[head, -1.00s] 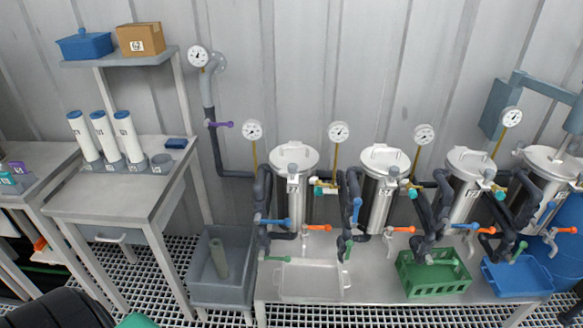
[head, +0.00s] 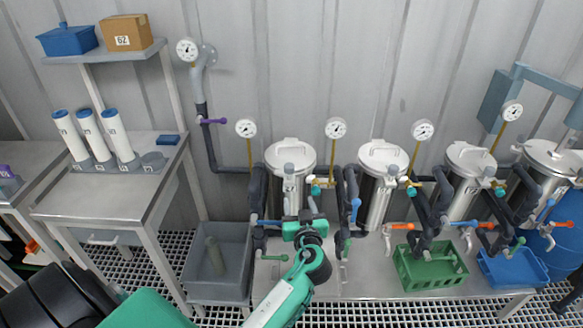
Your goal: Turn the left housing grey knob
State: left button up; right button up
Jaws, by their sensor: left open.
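The left housing (head: 291,153) is a steel cylinder with a handled lid, first in the row against the wall. Its grey knob (head: 288,169) stands on the pipework at the front of the housing, near the lid. My left gripper (head: 305,216), teal and black, is in front of the left housing, below the grey knob and apart from it. It is open, and nothing shows between its fingers. It hides part of the lower pipework and the blue-handled valve. My right gripper is not in view.
More steel housings (head: 382,156) stand to the right, with pipes, coloured valve handles and gauges (head: 336,128). A green crate (head: 431,268) and a blue crate (head: 514,270) sit on the bench. A grey bin (head: 218,262) stands left of the bench.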

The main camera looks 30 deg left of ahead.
aim_at(290, 170)
pick_arm(q)
jog(key=shift+n+y, duration=0.3)
jog(key=shift+n, duration=0.1)
jog(key=r+p+x, duration=0.1)
jog(key=x, duration=0.3)
jog(key=p+x, duration=0.2)
jog(key=x, duration=0.2)
jog(key=r+p+x, duration=0.1)
jog(key=x, duration=0.3)
jog(key=shift+a+r+p, duration=0.3)
jog(key=shift+p, duration=0.05)
jog(key=shift+w+a+f, duration=0.1)
jog(key=shift+w+a, duration=0.4)
jog(key=shift+w, duration=0.05)
jog(key=c, duration=1)
